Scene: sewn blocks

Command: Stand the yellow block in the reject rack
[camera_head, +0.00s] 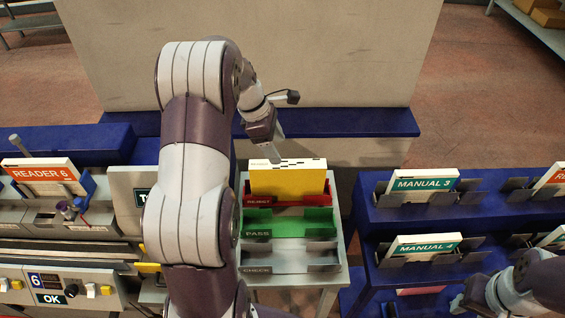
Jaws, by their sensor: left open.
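The yellow block (287,184) stands upright in the red reject rack (258,201), the back slot of the small stand. Its white top edge carries black marks. My left gripper (276,155) is open, with its tip at or just above the block's top edge, left of the middle. I cannot tell whether the tip touches the block. My left arm hides the area left of the stand.
In front of the reject rack are the green pass rack (258,233) and grey check rack (257,270), both empty. Blue shelves on the right hold the Manual 3 block (422,184) and Manual 4 block (426,246). A reader console with the Reader 6 block (42,175) stands left.

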